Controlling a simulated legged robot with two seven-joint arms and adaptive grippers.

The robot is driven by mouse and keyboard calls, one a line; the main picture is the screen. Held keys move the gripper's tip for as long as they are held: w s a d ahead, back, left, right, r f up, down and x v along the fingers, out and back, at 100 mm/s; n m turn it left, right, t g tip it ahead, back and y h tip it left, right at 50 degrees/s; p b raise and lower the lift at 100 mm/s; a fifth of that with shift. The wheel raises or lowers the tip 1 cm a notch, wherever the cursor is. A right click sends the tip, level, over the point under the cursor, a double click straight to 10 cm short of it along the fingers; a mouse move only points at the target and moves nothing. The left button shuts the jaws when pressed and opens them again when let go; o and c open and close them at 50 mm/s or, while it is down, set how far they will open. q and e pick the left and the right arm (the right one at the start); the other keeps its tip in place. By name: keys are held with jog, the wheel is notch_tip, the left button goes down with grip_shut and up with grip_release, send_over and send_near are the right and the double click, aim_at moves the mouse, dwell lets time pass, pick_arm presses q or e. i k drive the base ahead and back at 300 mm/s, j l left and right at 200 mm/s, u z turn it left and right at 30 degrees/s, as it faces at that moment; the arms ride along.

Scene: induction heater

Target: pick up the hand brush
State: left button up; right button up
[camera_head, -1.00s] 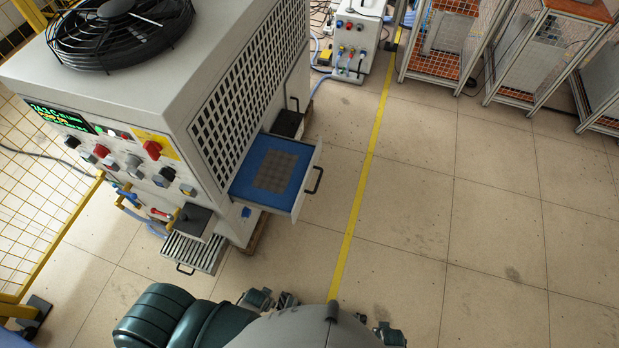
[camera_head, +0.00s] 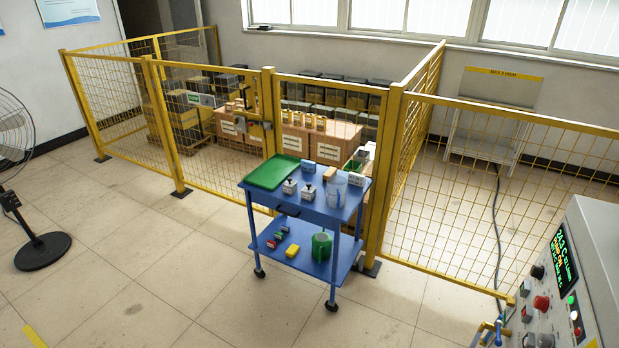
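I cannot make out a hand brush for certain. A small tan block-like item (camera_head: 330,173) lies at the back of the top shelf of a blue cart (camera_head: 284,204); it is too small to tell whether it is the brush. On the same shelf are a green tray (camera_head: 273,172), a clear container (camera_head: 337,191) and several small grey-white items. The lower shelf holds a green container (camera_head: 321,246), a yellow item (camera_head: 292,251) and small coloured pieces. Neither of my grippers is in view.
Yellow mesh fencing (camera_head: 208,135) stands directly behind the cart and runs on to the right. A fan (camera_head: 38,248) stands at the left. A control machine (camera_head: 588,262) fills the lower right corner. The floor in front of the cart is clear.

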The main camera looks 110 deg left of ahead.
aim_at(331, 172)
jog(key=u, duration=3.4)
jog(key=z, duration=2.35)
jog(key=u, duration=2.35)
jog(key=i+j+u, duration=0.15)
jog(key=i+j, duration=0.15)
jog(key=i, duration=0.15)
jog(key=i+j+u, duration=0.15)
jog(key=i, duration=0.35)
jog(key=k+j, duration=0.05)
